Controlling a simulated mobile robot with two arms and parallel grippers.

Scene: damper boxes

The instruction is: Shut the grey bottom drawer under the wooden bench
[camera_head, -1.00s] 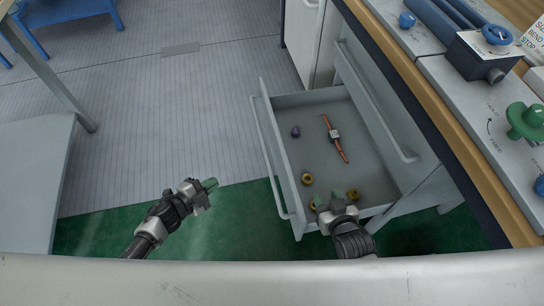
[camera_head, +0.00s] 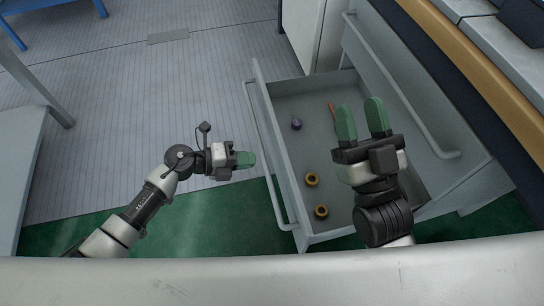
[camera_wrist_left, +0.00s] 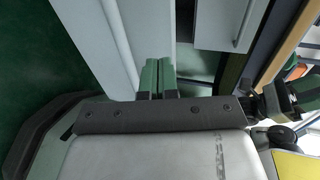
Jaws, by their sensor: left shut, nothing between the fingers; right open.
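The grey bottom drawer (camera_head: 292,217) is pulled out under the bench (camera_head: 490,100), to the right of centre in the head view. Its long bar handle (camera_head: 268,165) runs along its left-facing front. My left gripper (camera_head: 250,160) is shut and empty, its green fingertips close to the drawer front at handle height; I cannot tell whether they touch. In the left wrist view its two fingers (camera_wrist_left: 157,76) are together, beside a pale grey panel. My right gripper (camera_head: 361,120) is open and empty, above the drawer's right part, and hides some of the inside.
The drawer holds a purple piece (camera_head: 296,124), two brass rings (camera_head: 312,179) and an orange strip (camera_head: 331,107), partly hidden. An upper drawer handle (camera_head: 400,95) is close to my right gripper. The floor left of the drawer is clear. A grey table (camera_head: 22,165) stands at far left.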

